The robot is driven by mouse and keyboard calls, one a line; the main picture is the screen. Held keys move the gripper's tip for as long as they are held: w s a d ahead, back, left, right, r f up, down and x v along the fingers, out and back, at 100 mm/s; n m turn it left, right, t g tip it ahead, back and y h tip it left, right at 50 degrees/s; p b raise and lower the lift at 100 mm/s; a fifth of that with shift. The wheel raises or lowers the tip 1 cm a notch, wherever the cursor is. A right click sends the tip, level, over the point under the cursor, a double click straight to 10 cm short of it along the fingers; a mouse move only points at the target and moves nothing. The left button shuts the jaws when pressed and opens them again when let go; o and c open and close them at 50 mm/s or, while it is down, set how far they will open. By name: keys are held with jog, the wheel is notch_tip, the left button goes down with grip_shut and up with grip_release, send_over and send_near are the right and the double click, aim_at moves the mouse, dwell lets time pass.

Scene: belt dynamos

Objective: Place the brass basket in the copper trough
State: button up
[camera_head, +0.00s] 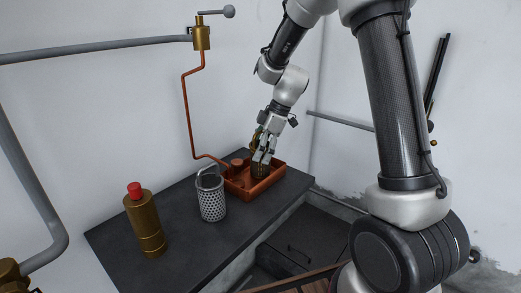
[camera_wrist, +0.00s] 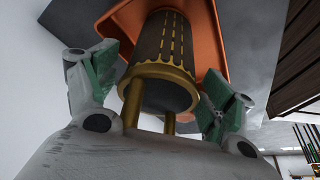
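The brass basket (camera_wrist: 160,70) is a dark slotted cylinder with a scalloped brass rim and two brass handle posts. In the head view the basket (camera_head: 260,171) stands upright inside the copper trough (camera_head: 238,190), at its right part. The orange trough wall (camera_wrist: 105,22) shows behind it in the wrist view. My gripper (camera_head: 264,153) is directly above the basket. In the wrist view its fingers with green pads (camera_wrist: 155,95) are spread on both sides of the handle, with no clear contact. The top of the handle is hidden by my palm.
A perforated metal basket (camera_head: 211,200) with a hooked handle stands left of the trough on the dark bench (camera_head: 185,235). A brass bottle with a red cap (camera_head: 146,225) stands further left. A copper pipe (camera_head: 188,115) runs down the wall to the trough.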

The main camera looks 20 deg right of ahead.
jog(key=v, duration=1.2)
jog(key=s+d+r+m+t+h, duration=0.1)
jog(key=s+d+m, duration=0.2)
jog(key=s, duration=0.6)
jog(key=s+d+r+m+t+h, duration=0.1)
jog(key=s+d+r+m+h, duration=0.1)
jog(key=s+d+m, duration=0.2)
jog(key=s+d+r+m+t+h, duration=0.1)
jog(key=s+d+m, duration=0.2)
jog(key=s+m, duration=0.5)
jog(key=s, duration=0.7)
jog(key=shift+d+r+m+t, duration=0.2)
jog(key=shift+r+m+t, duration=0.1)
jog(key=shift+r+m, duration=0.1)
